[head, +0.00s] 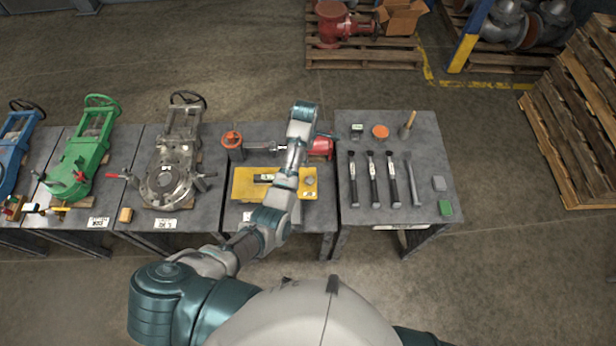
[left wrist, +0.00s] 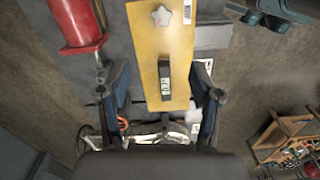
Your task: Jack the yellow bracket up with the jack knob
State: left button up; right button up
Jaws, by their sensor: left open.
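The yellow bracket (head: 243,188) lies on a grey table, partly behind my left arm. In the left wrist view the yellow bracket (left wrist: 150,45) runs up the middle, with a pale star-shaped knob (left wrist: 161,16), likely the jack knob, at its top end. The knob (head: 309,181) shows as a small grey shape at the bracket's right end in the head view. A black level with a green display (left wrist: 165,80) sits on the bracket. My left gripper (left wrist: 163,72) is open; its fingers appear on either side of the bracket, without visible contact. My arm hides it in the head view.
A red cylinder (head: 321,148) and a red handwheel (head: 232,140) lie behind the bracket. The right table (head: 345,205) holds several dark-handled tools (head: 373,180), a brush and small blocks. Green (head: 85,155) and grey (head: 168,165) valves stand to the left.

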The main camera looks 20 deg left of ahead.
pick_arm(q)
send_near(308, 179)
jog(key=shift+s+d+f+b, duration=0.1)
jog(key=shift+d+f+b, duration=0.35)
jog(key=shift+d+f, duration=0.1)
jog(key=f, duration=0.3)
jog(key=a+f+b, duration=0.1)
jog(key=f, duration=0.1)
jog(key=shift+f, duration=0.15)
notch_tip(308, 179, down, 2)
jog(key=shift+a, duration=0.1)
jog(key=shift+f+b, duration=0.3)
jog(key=shift+f, duration=0.05)
jog(key=shift+d, duration=0.4)
jog(key=shift+c, duration=0.4)
jog(key=shift+r, duration=0.1)
jog(key=c, duration=0.8)
jog(key=shift+c, duration=1.3)
jog(key=shift+a, duration=0.15)
pick_arm(e)
jog(key=f, duration=0.1)
jog(key=d, duration=0.1)
jog(key=d+f, duration=0.1)
jog(key=shift+s+f, duration=0.25)
jog(key=shift+f, duration=0.1)
